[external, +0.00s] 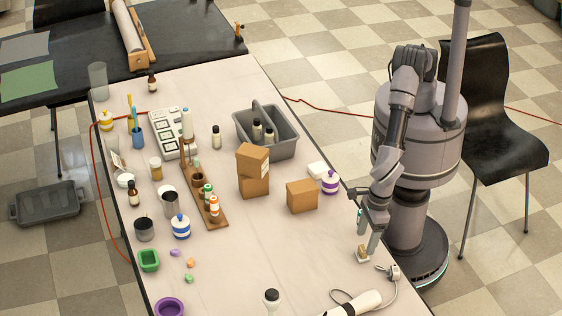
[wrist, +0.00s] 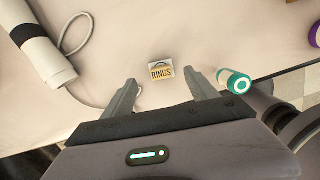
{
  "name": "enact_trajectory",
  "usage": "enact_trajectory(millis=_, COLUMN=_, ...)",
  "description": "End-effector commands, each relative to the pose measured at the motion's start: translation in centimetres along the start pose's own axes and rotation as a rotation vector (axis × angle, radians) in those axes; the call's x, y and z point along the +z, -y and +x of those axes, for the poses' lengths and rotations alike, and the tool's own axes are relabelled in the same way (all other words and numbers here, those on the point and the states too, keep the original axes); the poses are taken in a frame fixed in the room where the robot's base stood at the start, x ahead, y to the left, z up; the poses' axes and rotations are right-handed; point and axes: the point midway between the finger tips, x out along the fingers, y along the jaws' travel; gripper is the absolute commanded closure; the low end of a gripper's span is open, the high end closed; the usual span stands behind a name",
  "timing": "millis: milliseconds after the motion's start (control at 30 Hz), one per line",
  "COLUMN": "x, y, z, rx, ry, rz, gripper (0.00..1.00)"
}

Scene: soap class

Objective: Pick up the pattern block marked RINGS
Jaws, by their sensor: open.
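The pattern block marked RINGS (wrist: 161,73) lies on the table in the wrist view, with its label readable. It is small and tan with a pale top edge. My gripper (wrist: 161,88) is open, with one finger on each side below the block and nothing between them. In the external view my gripper (external: 367,250) points down near the table's right edge, just above the small tan block (external: 362,256). The fingers partly cover the block there, and its label cannot be read in that view.
A white-and-teal bottle (wrist: 234,81) stands close to my right finger. A white hand tool (wrist: 42,45) with a grey cord lies to the left. The table surface around the block is mostly clear.

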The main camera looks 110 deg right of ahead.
Motion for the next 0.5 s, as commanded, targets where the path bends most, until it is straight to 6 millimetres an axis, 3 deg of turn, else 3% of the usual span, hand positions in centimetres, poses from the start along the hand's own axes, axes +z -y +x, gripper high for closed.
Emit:
enact_trajectory(millis=300, x=-0.2, y=0.2, z=5.3, rx=0.000, ry=0.000, rz=0.001, gripper=0.33)
enact_trajectory(millis=500, x=-0.1, y=0.2, z=5.2, rx=0.000, ry=0.000, rz=0.001, gripper=0.33)
